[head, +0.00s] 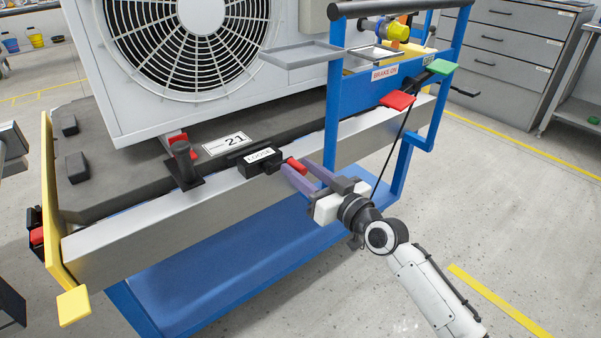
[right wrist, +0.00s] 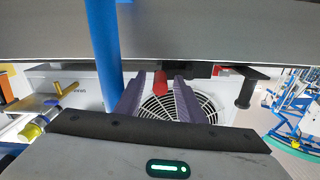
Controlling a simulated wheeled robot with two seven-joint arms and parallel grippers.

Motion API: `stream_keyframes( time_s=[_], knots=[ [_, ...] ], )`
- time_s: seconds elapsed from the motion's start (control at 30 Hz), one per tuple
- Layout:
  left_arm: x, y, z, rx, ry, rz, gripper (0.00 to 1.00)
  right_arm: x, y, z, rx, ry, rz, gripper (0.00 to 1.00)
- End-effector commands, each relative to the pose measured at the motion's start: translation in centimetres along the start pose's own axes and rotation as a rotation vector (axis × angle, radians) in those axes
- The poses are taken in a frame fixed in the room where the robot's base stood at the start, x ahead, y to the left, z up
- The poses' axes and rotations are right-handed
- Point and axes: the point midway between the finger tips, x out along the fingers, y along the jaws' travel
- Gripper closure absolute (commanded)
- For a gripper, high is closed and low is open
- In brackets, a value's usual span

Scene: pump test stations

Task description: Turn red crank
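The red crank's handle (head: 297,164) sticks out beside a black block labelled "LOOSE" (head: 261,159) on the front rail of the blue cart. My right gripper (head: 296,168) reaches in from the right, its two purple-grey fingers on either side of the red handle. In the right wrist view the red handle (right wrist: 160,83) shows between the fingertips, with a gap on each side, so the gripper looks open around it. Contact cannot be told. My left gripper is not in view.
A white fan unit (head: 190,50) stands on the cart's dark deck. A black upright knob (head: 181,160) is left of the block. Blue posts (head: 334,100), a red pedal (head: 397,101) and a green one (head: 440,67) are at right. The floor at right is clear.

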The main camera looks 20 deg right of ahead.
Motion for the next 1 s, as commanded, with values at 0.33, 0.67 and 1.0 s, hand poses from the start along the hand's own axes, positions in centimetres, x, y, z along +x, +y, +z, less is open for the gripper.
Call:
stream_keyframes(
  time_s=[0.33, 0.67, 1.0],
  knots=[
    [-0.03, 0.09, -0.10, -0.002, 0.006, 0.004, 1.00, 0.57, -0.05, 0.01, -0.001, -0.001, -0.001, 0.64],
    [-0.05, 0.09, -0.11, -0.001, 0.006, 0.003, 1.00, 0.54, -0.04, 0.01, 0.000, -0.001, 0.000, 1.00],
    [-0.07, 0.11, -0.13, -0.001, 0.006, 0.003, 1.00, 0.51, 0.08, 0.46, 0.085, 0.000, 0.000, 1.00]
  ],
)
